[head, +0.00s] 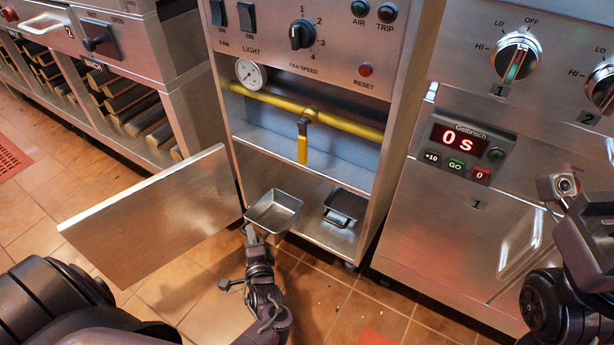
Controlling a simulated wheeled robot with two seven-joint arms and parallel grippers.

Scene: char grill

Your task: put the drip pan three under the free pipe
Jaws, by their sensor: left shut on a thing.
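A small square steel drip pan (273,212) is held at the cabinet's open front, just above the floor of its lower compartment. My left gripper (251,236) is shut on its near left edge, and the pan looks roughly level. A second steel pan (346,207) sits inside on the right of the compartment floor. I cannot read a number on either pan. No pipe end shows clearly above the pans; a shelf edge hides that space. Part of my right arm and gripper (562,186) is at the right edge, and its jaws are not clear.
The cabinet door (150,215) stands open to the left. A yellow gas pipe (345,122) with a yellow lever (302,142) runs above the shelf. A steel unit with a timer (463,140) stands close on the right. The tiled floor in front is mostly clear.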

